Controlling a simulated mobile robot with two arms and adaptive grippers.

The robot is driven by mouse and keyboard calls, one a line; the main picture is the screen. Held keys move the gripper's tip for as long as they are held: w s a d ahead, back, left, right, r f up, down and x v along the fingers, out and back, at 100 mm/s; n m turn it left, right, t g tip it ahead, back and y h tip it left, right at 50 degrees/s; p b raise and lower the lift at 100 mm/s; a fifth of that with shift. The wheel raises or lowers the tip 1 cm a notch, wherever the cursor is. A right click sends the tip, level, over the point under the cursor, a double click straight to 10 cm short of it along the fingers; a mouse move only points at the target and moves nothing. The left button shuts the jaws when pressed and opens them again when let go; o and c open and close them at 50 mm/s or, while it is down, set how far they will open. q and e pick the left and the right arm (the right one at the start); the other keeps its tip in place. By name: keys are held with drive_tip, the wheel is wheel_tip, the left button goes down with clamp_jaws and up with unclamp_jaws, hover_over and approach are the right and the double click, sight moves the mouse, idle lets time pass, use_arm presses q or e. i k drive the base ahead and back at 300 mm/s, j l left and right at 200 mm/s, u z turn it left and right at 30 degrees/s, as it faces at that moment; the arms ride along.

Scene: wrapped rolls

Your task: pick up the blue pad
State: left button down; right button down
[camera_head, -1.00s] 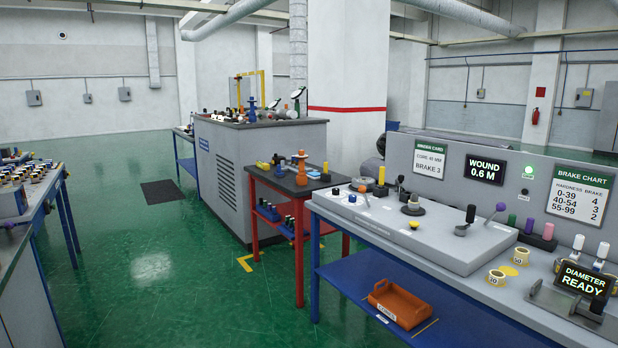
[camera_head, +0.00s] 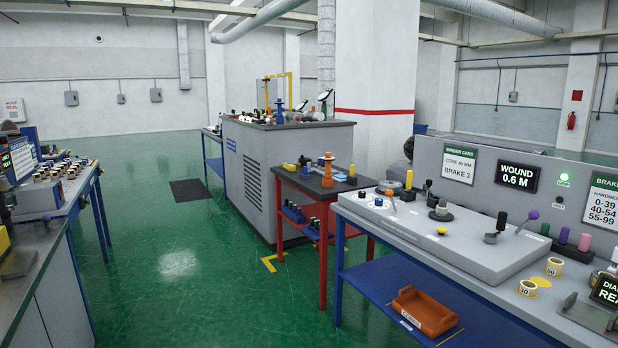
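I cannot clearly make out a blue pad in the head view. A small blue item (camera_head: 340,177) lies on the dark top of the red table, too small to identify. Several blue pieces also sit on that table's lower shelf (camera_head: 293,213), partly hidden by its legs. Neither of my grippers is in view.
A grey bench (camera_head: 400,237) with a control panel and a blue lower shelf stands at right; an orange tray (camera_head: 425,312) is on the shelf. A bench with several rolls (camera_head: 65,170) stands at left. The green floor (camera_head: 180,290) between is open.

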sight(305, 175)
drive_tip(key=i+j+u, duration=0.2)
drive_tip(key=i+u, duration=0.25)
drive_tip(key=i, duration=0.7)
drive_tip(key=i+l+u, duration=0.2)
drive_tip(key=i+u, duration=0.3)
drive_tip(key=i, duration=0.65)
drive_tip(key=i+z, duration=0.1)
drive_tip(key=i, duration=0.65)
drive_tip(key=i+j+z, duration=0.15)
drive_tip(key=i, duration=0.55)
drive_tip(key=i+j+z, duration=0.1)
drive_tip(key=i, duration=0.65)
